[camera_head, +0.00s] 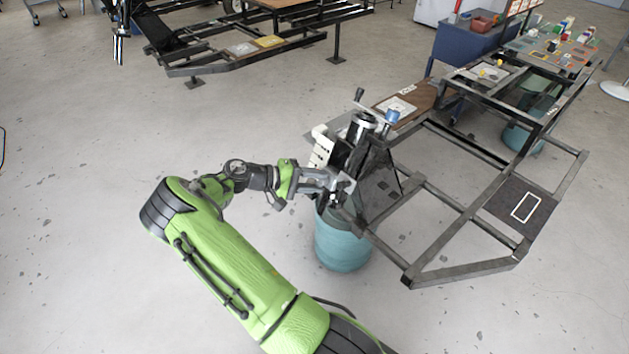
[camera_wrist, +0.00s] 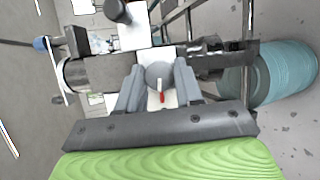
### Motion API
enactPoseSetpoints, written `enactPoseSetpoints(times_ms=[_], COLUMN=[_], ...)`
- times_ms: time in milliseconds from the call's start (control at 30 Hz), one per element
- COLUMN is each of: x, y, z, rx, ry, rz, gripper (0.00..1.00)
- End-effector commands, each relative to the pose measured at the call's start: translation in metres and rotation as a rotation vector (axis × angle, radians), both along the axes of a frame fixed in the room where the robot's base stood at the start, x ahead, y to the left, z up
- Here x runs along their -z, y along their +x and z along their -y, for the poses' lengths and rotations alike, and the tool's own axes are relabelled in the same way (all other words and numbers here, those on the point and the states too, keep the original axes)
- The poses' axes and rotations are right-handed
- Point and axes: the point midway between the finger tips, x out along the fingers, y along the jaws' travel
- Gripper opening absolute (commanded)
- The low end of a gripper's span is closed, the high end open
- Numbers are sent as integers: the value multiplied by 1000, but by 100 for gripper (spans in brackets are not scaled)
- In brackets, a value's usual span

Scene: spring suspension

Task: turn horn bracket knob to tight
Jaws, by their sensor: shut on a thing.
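The grey round horn bracket knob (camera_wrist: 157,73) sits between the two fingers of my gripper (camera_wrist: 159,82) in the wrist view. The fingers are shut on it from both sides. A pale plate with a small red mark (camera_wrist: 161,97) shows just below the knob. In the head view my gripper (camera_head: 342,187) is at the near left end of the dark metal frame (camera_head: 463,277), where it hides the knob. I cannot tell how tight the knob is.
A teal bin (camera_head: 343,246) stands right below my gripper. A dark cylinder (camera_wrist: 92,74) lies close left of the fingers in the wrist view. A blue-topped part (camera_head: 392,117) rises above the frame end. The floor left of my arm is clear.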

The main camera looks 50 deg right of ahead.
Motion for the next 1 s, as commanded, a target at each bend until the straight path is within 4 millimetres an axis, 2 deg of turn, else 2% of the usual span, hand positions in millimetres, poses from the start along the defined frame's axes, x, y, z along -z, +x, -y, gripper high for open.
enactPoseSetpoints(times_ms=[567,600,700,733,1000], x=[1,1,1,1,0], y=[0,0,0,0,1], z=[-1,0,0,0,-1], rx=[11,11,11,11,10], ry=[-2,-2,-3,-3,-5], rz=[25,25,25,25,26], gripper=[5,42,57,61,61])
